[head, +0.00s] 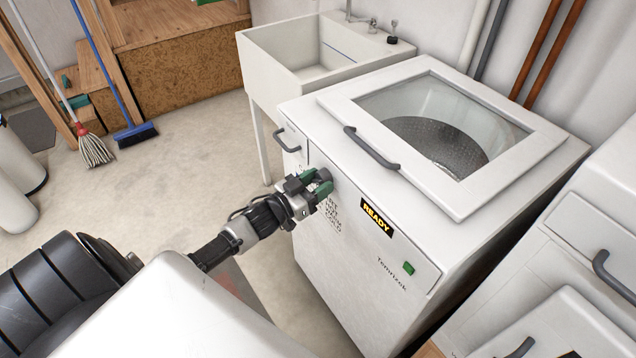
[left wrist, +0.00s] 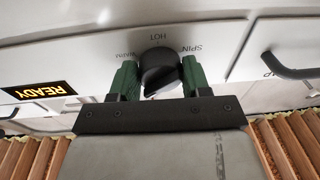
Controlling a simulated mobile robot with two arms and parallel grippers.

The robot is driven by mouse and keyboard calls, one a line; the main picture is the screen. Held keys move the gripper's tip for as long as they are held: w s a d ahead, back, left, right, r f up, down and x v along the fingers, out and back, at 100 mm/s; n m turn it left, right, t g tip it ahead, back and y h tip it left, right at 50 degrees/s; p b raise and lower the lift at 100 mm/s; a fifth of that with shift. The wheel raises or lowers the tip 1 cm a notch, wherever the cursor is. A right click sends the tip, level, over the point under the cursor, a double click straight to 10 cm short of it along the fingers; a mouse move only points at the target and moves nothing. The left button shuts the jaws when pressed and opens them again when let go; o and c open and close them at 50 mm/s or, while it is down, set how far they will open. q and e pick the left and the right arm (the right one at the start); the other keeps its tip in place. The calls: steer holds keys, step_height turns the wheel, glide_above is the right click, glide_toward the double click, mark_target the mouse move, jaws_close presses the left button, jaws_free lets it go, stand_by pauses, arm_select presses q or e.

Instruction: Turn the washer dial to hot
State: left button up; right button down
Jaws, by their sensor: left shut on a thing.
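The white washer (head: 345,250) has a glass-topped lid and a front panel with a "READY" display (head: 377,217). My left gripper (head: 318,184) is at the upper left of that front panel and hides the dial in the head view. In the left wrist view, the round black washer dial (left wrist: 158,66) sits between the two green fingers, which are shut on it. "HOT" (left wrist: 158,37) is printed above the dial there, with "WARM" to its left and "SPIN" to its right. Which label the dial points at is unclear. My right gripper is not in view.
A white sink (head: 300,60) stands behind the washer, and another white appliance (head: 590,225) with grey handles is close on its right. A mop (head: 92,148) and blue broom (head: 135,133) lean at the left. The floor (head: 190,150) between is clear.

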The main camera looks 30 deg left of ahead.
arm_select(q)
steer(key=m+h+b, duration=0.1)
steer(key=m, duration=0.6)
steer(key=shift+a, duration=0.15)
steer(key=m, duration=0.3)
steer(key=m+h+b, duration=0.1)
steer(key=m, duration=0.3)
steer(key=shift+w+g, duration=0.1)
steer(key=shift+g, duration=0.3)
steer(key=m+b, duration=0.1)
steer(key=m, duration=0.2)
steer(key=m+b, duration=0.1)
steer(key=m, duration=0.3)
steer(key=shift+a+r+g+h, duration=0.1)
steer(key=shift+g+h, duration=0.2)
steer(key=shift+g, duration=0.1)
steer(key=m+b, duration=0.1)
steer(key=m, duration=0.4)
steer(key=shift+r+m+g+b, duration=0.15)
steer(key=shift+m+g+b, duration=0.15)
steer(key=shift+m, duration=0.1)
steer(key=o, duration=0.9)
steer(key=b+v, duration=0.1)
steer(key=v, duration=0.9)
steer(key=shift+s+a, duration=0.15)
steer(key=shift+s, duration=0.25)
